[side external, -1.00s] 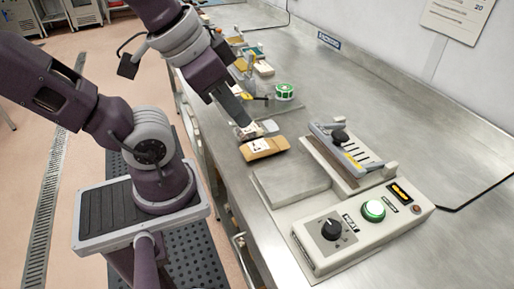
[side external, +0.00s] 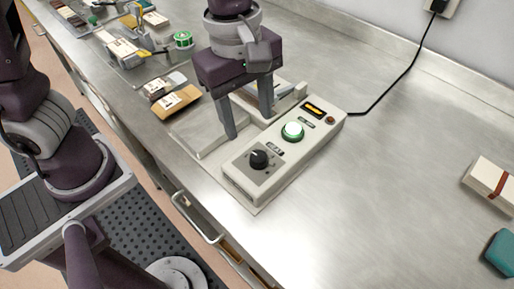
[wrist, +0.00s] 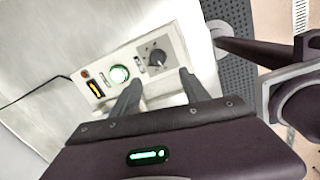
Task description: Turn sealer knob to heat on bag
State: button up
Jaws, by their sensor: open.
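The sealer (side external: 316,153) is a cream unit with a sloped control panel on the steel bench. Its black heat knob (side external: 258,159) sits at the panel's near-left end. The knob also shows in the wrist view (wrist: 157,58), just beyond the fingertips. My gripper (side external: 248,126) is open and empty, pointing down over the sealer beside the panel, with its fingers apart from the knob. The gripper hides much of the sealing arm. A brown paper bag (side external: 177,105) lies flat on the bench to the left of the sealer. I see no bag in the sealer's visible part.
A green-rimmed button (side external: 292,131) and a small display (side external: 314,109) share the panel. A black cord (side external: 384,91) runs to the wall socket. A banded cream block (side external: 492,182) and a teal item (side external: 501,252) lie at right. Bench in front of them is clear.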

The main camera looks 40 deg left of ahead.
aim_at(259, 157)
jog(key=d+f+n, duration=0.2)
jog(key=shift+w+f+y, duration=0.2)
jog(key=shift+f+y, duration=0.1)
notch_tip(259, 157, down, 7)
jog(key=shift+w+r, duration=0.15)
grip_shut()
